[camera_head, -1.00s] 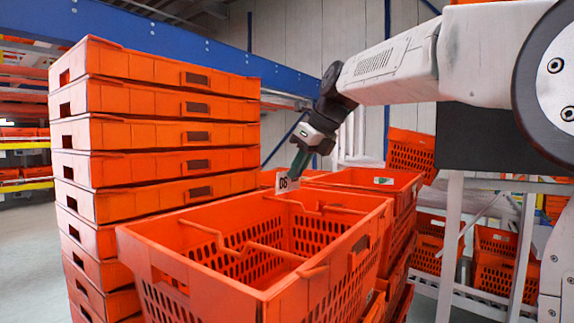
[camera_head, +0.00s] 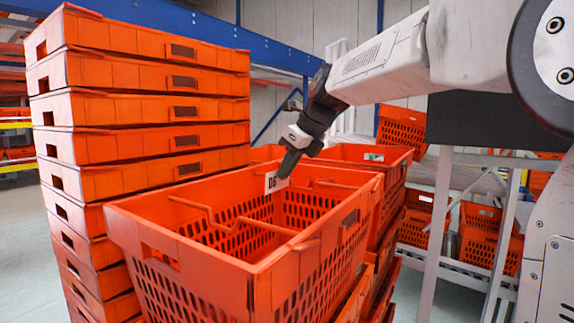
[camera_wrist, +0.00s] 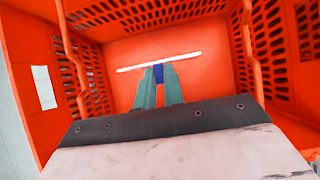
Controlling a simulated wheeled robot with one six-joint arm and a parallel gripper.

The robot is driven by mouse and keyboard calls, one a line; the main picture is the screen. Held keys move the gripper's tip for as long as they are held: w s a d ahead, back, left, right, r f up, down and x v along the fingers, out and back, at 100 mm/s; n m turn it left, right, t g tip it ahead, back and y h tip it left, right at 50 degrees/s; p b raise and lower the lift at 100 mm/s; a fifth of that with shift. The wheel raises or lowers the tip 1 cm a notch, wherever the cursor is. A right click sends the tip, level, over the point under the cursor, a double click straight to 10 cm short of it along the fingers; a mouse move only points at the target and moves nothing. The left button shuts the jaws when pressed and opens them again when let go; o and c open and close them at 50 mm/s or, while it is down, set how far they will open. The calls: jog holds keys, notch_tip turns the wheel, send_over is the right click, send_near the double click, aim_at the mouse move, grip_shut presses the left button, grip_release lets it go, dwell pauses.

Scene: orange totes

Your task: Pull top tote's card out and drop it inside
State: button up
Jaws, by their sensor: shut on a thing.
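The top tote (camera_head: 318,250) is orange, open and has perforated walls. Its inside also shows in the wrist view (camera_wrist: 205,45). My gripper (camera_head: 289,163) reaches down over its far rim. In the wrist view, my gripper's green fingers (camera_wrist: 159,86) are close together, with a small blue piece between their tips. The white card (camera_head: 274,181), marked with dark characters, hangs at the fingertips, below the far rim and inside the tote's opening. It shows edge-on as a thin white strip in the wrist view (camera_wrist: 158,62). My gripper is shut on the card.
A tall stack of orange trays (camera_head: 140,130) stands close at left. More orange totes (camera_head: 395,165) stand behind and right, beside a grey metal frame (camera_head: 440,215).

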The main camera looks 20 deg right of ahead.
jog(key=o, duration=0.7)
jog(key=shift+o, duration=0.2)
jog(key=shift+r, duration=0.1)
jog(key=v, duration=0.7)
jog(key=shift+s+r, duration=0.2)
jog(key=shift+r, duration=0.1)
jog(key=shift+s, duration=0.1)
